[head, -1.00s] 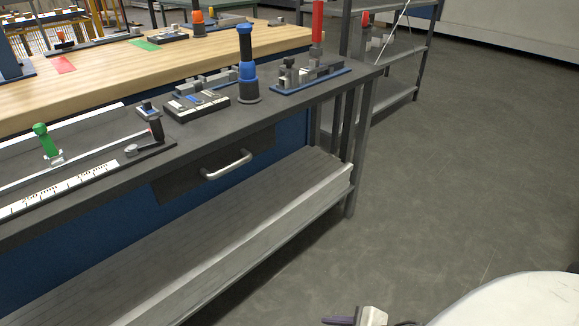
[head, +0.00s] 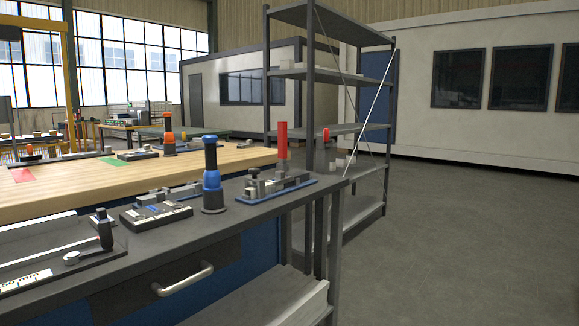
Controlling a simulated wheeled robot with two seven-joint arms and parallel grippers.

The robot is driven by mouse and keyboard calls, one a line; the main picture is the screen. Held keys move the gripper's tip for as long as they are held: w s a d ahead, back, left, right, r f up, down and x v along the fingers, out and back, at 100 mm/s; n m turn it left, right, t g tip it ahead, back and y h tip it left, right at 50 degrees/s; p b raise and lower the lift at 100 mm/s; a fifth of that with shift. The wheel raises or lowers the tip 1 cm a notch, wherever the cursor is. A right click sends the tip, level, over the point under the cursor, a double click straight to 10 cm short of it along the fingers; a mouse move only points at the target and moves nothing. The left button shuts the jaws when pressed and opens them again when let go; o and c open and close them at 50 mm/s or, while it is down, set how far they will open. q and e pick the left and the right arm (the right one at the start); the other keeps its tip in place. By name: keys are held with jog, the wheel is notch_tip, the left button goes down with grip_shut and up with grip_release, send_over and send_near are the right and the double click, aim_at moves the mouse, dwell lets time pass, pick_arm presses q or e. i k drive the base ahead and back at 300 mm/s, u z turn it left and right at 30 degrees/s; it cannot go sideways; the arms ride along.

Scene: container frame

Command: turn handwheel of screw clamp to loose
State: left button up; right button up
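No handwheel can be made out for certain. A clamp-like fixture (head: 277,187) with grey metal blocks on a blue base plate stands at the right end of the dark workbench. A tall red handle (head: 282,140) rises at its back. A small dark knob-like part (head: 252,174) sits at its left end; its shape is too small to tell. A device with a crank and black upright grip (head: 105,230) lies at the bench's left. Neither of my grippers shows in the head view.
The dark workbench (head: 140,250) has a drawer handle (head: 183,281) at its front. A black and blue upright tool (head: 212,175) and a flat grey fixture (head: 155,215) stand on it. A metal shelf rack (head: 335,75) is behind. The floor at right (head: 460,240) is clear.

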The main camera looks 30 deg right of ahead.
aim_at(255, 171)
jog(key=z, duration=2.15)
jog(key=i, duration=1.2)
jog(key=u, duration=1.55)
